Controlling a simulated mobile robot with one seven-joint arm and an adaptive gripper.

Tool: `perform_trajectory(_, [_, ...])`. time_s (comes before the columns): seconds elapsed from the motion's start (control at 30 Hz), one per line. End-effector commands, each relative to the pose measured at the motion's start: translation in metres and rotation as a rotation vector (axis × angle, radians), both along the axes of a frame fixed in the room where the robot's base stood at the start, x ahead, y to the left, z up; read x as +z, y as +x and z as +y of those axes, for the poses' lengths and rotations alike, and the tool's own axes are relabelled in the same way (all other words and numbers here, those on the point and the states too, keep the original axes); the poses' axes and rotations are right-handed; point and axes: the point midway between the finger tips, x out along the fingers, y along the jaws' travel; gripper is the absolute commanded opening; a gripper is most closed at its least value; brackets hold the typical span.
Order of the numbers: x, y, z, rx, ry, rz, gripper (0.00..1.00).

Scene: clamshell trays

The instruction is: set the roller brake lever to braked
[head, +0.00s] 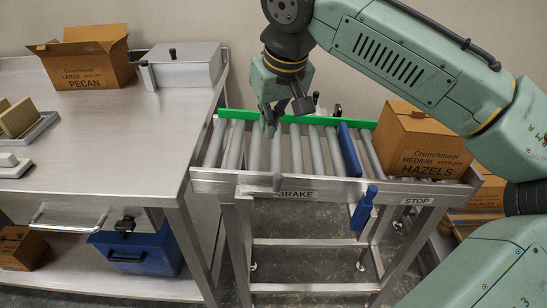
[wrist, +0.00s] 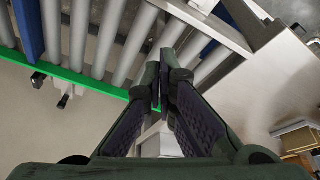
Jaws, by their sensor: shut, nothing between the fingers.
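The roller conveyor (head: 240,178) stands beside the steel table in the head view. I cannot clearly identify the lever in the wrist view.
A blue handle (head: 363,208) sits near the STOP label (head: 416,201), with a blue plate (head: 349,150) across the rollers. A hazels box (head: 420,145) rests on the conveyor's right end. The table (head: 100,140) carries a pecan box (head: 88,58) and a metal case (head: 185,66).

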Motion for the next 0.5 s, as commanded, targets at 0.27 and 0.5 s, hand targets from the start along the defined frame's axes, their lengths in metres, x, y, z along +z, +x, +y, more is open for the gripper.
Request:
perform_trajectory(0.27, [-0.052,0.016,0.008,0.001,-0.002,0.002,0.00])
perform_trajectory(0.5, [-0.081,0.013,0.005,-0.003,-0.004,-0.002,0.00])
